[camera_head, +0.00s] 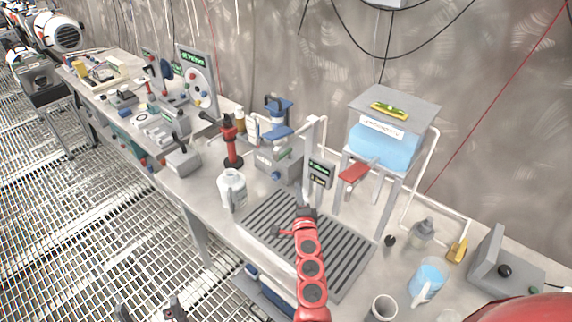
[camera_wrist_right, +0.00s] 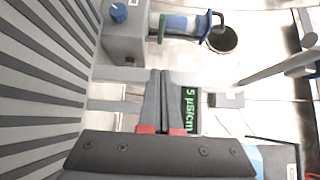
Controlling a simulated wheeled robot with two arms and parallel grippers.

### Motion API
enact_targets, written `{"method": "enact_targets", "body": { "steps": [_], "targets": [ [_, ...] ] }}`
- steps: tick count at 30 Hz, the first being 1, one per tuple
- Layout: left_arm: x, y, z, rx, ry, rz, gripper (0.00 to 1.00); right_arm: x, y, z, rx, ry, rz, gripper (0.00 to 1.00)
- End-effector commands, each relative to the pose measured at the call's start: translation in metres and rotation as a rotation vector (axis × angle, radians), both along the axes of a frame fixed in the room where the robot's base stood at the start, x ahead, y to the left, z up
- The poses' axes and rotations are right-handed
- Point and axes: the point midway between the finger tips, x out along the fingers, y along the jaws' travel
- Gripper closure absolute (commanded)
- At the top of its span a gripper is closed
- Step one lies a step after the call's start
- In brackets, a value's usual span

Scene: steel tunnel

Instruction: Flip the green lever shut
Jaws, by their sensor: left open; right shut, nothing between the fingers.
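The box and knob also show at the upper left of the right wrist view (camera_wrist_right: 125,42). My right gripper (camera_head: 304,210) is shut and empty, above the slatted tray and in front of the box. In the right wrist view its closed fingers (camera_wrist_right: 160,76) overlap the edge of a green-lit display (camera_wrist_right: 190,108). My left gripper (camera_head: 148,312) is open and empty at the bottom left, off the bench.
The meter with the display (camera_head: 320,172) stands behind my right gripper. A tank stand (camera_head: 425,112) with a red lever (camera_head: 355,172) is to its right. A white bottle (camera_head: 232,190) and a red stand (camera_head: 231,140) are to the left. The slatted tray (camera_head: 345,275) is clear.

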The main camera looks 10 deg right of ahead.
Motion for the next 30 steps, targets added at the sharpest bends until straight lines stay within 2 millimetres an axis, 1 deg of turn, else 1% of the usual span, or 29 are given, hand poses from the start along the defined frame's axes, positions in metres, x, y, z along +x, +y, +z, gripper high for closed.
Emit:
{"method": "enact_targets", "body": {
  "steps": [4,8,11,13,16,25,30],
  "targets": [
    [0.0,0.0,0.0,0.0,0.0,0.0,0.07,0.002,0.0,0.0,-0.001,0.0,0.001,1.0],
    [0.0,0.0,-0.001,0.0,0.0,0.0,0.07,0.011,0.0,-0.001,-0.004,0.003,0.004,1.0],
    [0.0,0.0,-0.001,0.0,0.0,0.0,0.07,0.025,-0.004,0.001,-0.005,-0.002,0.0,1.0],
    [0.0,0.0,-0.004,0.0,0.0,0.0,0.07,0.036,-0.004,-0.001,-0.005,0.0,0.003,1.0],
    [0.0,0.0,-0.007,0.0,0.0,0.0,0.07,0.053,-0.008,0.0,-0.006,-0.001,0.002,1.0],
    [0.0,0.0,-0.027,0.0,0.0,0.0,0.07,0.1,-0.015,-0.003,-0.006,0.001,0.002,1.0],
    [0.0,0.0,-0.036,0.0,0.0,0.0,0.07,0.119,0.0,-0.003,-0.004,0.002,0.002,1.0]
  ]
}}
